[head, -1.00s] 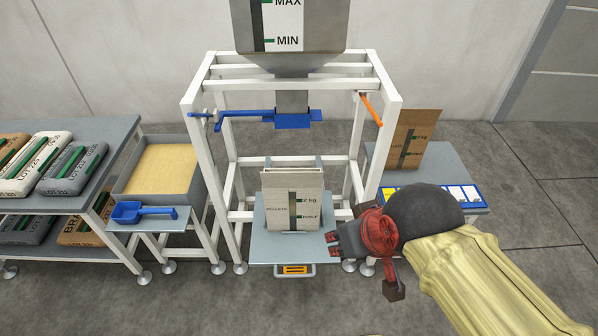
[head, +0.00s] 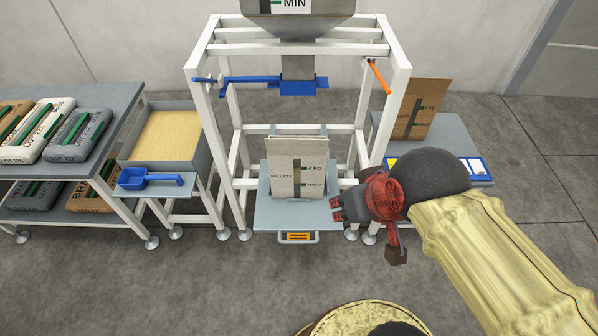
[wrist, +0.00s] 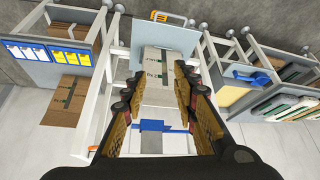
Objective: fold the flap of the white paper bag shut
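The white paper bag (head: 284,179) stands upright on the grey scale platform under the hopper frame. Its front has a dark level strip with "2 kg" and "HALF" marks and the word PELLETS. Its top edge shows a panel standing up at the back; I cannot tell exactly how the flap lies. My gripper (head: 337,208) is just right of the bag and in front of it, apart from it. In the wrist view the two fingers of my gripper (wrist: 154,110) are spread wide with nothing held, and the bag (wrist: 154,62) shows beyond their tips.
White frame posts (head: 397,95) stand either side of the bag, with a blue hopper gate (head: 298,88) above. An orange lever (head: 379,77) hangs at the right post. A brown bag (head: 420,108) stands on the right table. A blue scoop (head: 150,178) and pellet bin (head: 165,137) are left.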

